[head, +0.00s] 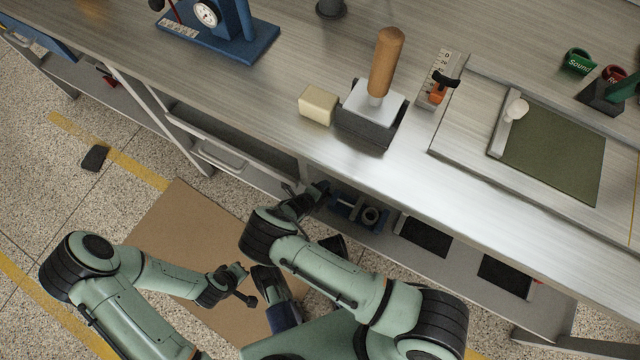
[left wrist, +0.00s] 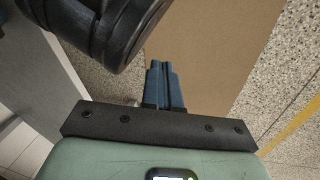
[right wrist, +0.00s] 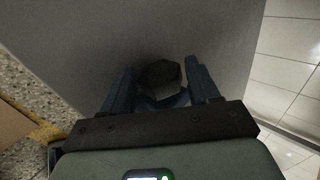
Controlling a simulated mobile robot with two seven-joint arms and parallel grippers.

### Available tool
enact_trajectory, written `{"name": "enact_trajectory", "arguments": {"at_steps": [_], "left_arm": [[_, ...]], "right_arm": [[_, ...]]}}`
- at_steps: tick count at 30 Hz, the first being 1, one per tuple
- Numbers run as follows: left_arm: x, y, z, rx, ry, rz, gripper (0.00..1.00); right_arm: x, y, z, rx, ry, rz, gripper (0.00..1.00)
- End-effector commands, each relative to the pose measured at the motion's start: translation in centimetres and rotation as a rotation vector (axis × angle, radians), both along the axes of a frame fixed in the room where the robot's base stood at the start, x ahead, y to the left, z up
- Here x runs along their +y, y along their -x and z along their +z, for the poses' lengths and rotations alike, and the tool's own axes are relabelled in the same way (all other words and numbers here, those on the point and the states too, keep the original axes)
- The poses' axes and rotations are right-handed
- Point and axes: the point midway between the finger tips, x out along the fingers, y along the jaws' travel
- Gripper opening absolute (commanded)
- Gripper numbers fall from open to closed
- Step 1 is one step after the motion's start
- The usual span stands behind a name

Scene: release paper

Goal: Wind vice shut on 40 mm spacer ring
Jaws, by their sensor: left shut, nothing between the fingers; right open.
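A small blue vice (head: 343,207) sits on the lower shelf under the bench, partly hidden by my right gripper. A grey ring (head: 371,215) with a dark centre shows at its right side; I cannot tell whether the jaws touch it. My right gripper (head: 318,190) is at the vice's left end. In the right wrist view its open fingers (right wrist: 160,88) stand either side of a dark, faceted knob-like end (right wrist: 161,76), with a bit of blue below it; contact is unclear. My left gripper (head: 246,297) is shut and empty over the brown mat; its blue fingers (left wrist: 164,84) are together.
The bench top (head: 300,60) overhangs the shelf. The floor mat (head: 185,235) is clear around my left gripper.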

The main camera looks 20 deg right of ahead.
Motion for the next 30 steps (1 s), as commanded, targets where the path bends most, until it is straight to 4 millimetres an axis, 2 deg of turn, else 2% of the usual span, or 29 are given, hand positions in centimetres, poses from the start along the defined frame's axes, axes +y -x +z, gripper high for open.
{"name": "enact_trajectory", "arguments": {"at_steps": [3, 7, 13, 21, 24, 30], "left_arm": [[0.0, 0.0, 0.0, 0.000, 0.000, 0.000, 0.00], [0.0, 0.0, 0.0, 0.000, 0.000, 0.000, 0.00], [0.1, 0.4, -0.6, 0.015, 0.001, 0.000, 0.00], [0.6, 4.3, -3.7, 0.144, 0.007, 0.010, 0.00], [0.7, 4.9, -3.9, 0.164, 0.008, 0.012, 0.00], [0.7, 4.9, -3.8, 0.163, 0.009, 0.012, 0.00]], "right_arm": [[0.0, 0.0, 0.0, 0.000, 0.000, 0.000, 0.61], [0.0, 0.0, 0.0, 0.000, 0.000, 0.000, 0.19], [0.1, 0.1, -0.3, -0.019, 0.027, 0.002, 0.20], [0.3, 0.2, -0.6, -0.143, 0.171, 0.002, 0.20], [0.3, 0.2, -0.5, -0.160, 0.188, 0.001, 0.20], [0.3, 0.2, -0.3, -0.162, 0.189, 0.000, 0.20]]}}
